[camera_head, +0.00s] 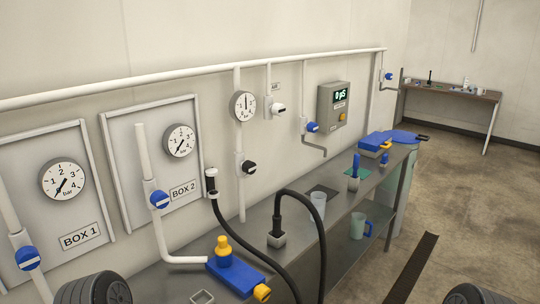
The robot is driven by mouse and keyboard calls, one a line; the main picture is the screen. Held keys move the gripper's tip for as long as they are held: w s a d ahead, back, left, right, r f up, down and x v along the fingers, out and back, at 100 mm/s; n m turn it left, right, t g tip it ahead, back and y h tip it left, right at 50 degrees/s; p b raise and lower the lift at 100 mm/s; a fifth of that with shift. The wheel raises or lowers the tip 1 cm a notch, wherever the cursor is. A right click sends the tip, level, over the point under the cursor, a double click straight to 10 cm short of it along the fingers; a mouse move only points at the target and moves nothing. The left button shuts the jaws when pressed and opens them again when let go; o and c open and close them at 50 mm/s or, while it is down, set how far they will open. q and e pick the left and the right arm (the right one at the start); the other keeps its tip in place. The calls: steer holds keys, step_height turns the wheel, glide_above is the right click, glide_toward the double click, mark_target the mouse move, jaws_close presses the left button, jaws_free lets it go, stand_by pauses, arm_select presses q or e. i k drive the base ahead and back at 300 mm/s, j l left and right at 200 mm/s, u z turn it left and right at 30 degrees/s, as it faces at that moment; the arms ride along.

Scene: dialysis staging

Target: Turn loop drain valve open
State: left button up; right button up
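No label that reads as loop drain is legible, so I cannot tell for sure which valve it is. A white pipe (200,76) runs along the wall. At its far right end a drop carries a small blue-handled valve (388,76). Another blue-handled valve (312,127) sits on a drop with a bent grey outlet below, beside the grey display box (333,105). A black-handled valve (249,167) is under the round gauge (243,106). A white valve with a dark handle (278,109) hangs below a small label. Neither gripper shows.
BOX 1 (82,238) and BOX 2 panels (184,190) have blue valves. The steel bench (320,178) holds a blue-yellow device (236,276), a black hose (322,235) and a cup (318,205). A blue lidded drum (398,138) stands past it.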

mark_target(249, 167)
steer(key=i+l, duration=0.2)
steer(key=i+l+u, duration=0.1)
steer(key=l, duration=0.35)
steer(key=i+l, duration=0.25)
steer(key=i+l+u, duration=0.15)
steer(key=l, duration=0.25)
steer(key=i+l, duration=0.2)
steer(key=l, duration=0.15)
steer(key=i+l+u, duration=0.1)
steer(key=l, duration=0.25)
steer(key=i+l, duration=0.2)
steer(key=l, duration=0.2)
steer(key=i+l+u, duration=0.1)
steer(key=l, duration=0.25)
